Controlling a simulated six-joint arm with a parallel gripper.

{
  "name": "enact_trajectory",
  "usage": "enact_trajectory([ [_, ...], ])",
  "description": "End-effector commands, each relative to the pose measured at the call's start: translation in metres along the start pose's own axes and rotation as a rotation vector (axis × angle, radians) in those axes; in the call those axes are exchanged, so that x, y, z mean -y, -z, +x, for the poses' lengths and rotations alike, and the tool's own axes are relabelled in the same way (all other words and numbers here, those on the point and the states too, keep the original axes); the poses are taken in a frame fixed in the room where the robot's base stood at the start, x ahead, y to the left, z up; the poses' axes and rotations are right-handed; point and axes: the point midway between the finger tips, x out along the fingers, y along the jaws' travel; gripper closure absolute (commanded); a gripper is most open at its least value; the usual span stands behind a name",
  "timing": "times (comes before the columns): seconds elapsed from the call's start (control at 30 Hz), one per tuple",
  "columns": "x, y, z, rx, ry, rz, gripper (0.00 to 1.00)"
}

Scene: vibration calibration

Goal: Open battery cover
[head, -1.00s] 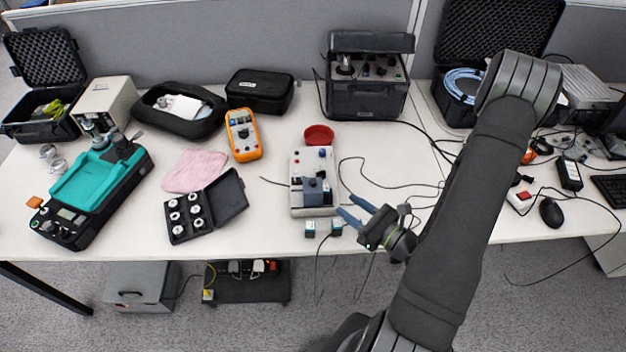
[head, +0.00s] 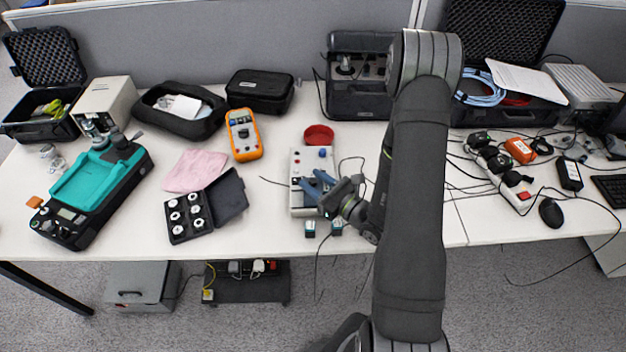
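A light grey and white device box (head: 298,163) stands near the front middle of the table. It has a blue knob on its upper right, and a grey-blue block sat on its lower part in the earlier frame. My gripper (head: 310,177) reaches over the lower right of this box, its two blue fingers apart and pointing up and left. The fingers and wrist hide most of the block and the box's right side. I cannot tell whether the fingers touch the block. I cannot make out which part is the battery cover.
An orange multimeter (head: 243,135) and an open black case of white discs (head: 232,197) lie to the left. Two small dark blocks (head: 310,229) sit at the front edge. Cables run to the right.

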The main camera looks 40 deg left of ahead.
Motion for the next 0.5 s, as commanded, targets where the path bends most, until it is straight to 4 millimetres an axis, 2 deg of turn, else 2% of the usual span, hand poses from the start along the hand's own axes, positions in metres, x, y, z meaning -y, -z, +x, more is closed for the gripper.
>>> enact_trajectory([
  [0.13,-0.0005,-0.0001,0.0065,0.0,-0.001,0.0,0.61],
  [0.4,-0.0003,0.0,0.0071,0.0,0.0,0.001,0.61],
  [0.5,-0.0003,0.0,0.0071,0.0,0.0,0.001,0.81],
])
